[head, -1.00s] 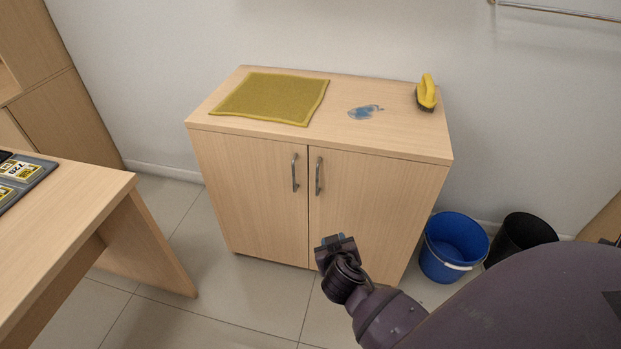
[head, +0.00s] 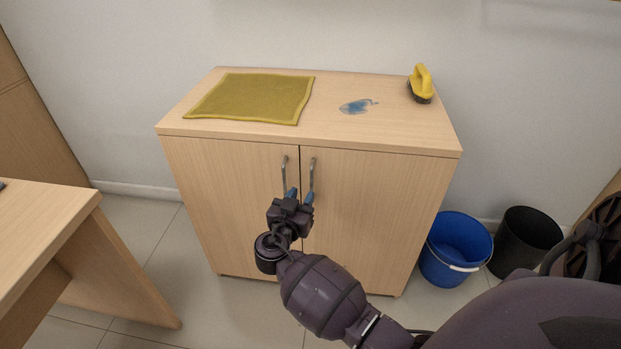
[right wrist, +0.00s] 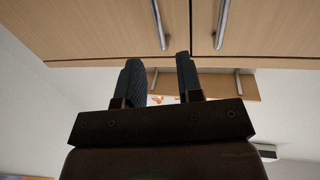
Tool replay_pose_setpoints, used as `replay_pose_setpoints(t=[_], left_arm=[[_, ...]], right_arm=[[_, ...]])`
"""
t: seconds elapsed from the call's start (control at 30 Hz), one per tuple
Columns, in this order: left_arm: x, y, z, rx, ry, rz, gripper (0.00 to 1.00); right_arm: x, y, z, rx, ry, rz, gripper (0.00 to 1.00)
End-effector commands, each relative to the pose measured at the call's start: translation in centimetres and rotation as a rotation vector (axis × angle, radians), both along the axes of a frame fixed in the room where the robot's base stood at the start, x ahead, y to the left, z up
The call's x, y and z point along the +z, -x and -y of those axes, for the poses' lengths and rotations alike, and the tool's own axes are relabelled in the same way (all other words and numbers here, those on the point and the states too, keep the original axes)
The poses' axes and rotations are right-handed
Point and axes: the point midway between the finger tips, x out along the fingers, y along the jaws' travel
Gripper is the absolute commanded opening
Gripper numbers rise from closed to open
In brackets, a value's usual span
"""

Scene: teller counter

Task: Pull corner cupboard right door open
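The corner cupboard (head: 290,140) is light wood with two closed doors. The right door (head: 375,200) has a vertical metal bar handle (head: 312,172) near the centre seam. The left door (head: 225,190) has a matching handle (head: 284,172). My right gripper (head: 300,195) is in front of the doors, at the lower ends of the handles; its fingers are apart and empty. In the right wrist view the open gripper (right wrist: 160,75) shows with two handles beyond, one lined up between the fingers. Contact with a handle cannot be seen. My left gripper is out of view.
On the cupboard top lie an olive mat (head: 250,97), a blue stain (head: 357,106) and a yellow-handled brush (head: 421,84). A blue bucket (head: 455,250) and black bin (head: 525,242) stand to the right. A desk (head: 45,235) is at the left; floor between is clear.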

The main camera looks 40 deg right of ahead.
Motion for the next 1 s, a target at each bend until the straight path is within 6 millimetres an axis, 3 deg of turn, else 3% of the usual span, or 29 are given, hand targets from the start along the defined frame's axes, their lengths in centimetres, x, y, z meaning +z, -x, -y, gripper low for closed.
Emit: replay_pose_setpoints(t=[0.3,0.5,0.9,1.0], left_arm=[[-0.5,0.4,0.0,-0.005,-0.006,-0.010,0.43],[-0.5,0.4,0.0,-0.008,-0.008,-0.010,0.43],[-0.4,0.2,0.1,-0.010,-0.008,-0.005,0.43],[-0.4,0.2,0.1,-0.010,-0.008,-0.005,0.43]], right_arm=[[-0.1,-2.6,4.8,0.000,0.001,-0.003,0.34],[-0.1,-3.6,6.6,0.001,0.001,-0.003,0.34],[-0.1,-3.9,7.1,0.001,-0.001,-0.003,0.34],[-0.1,-3.9,7.1,0.001,-0.001,-0.003,0.21]])
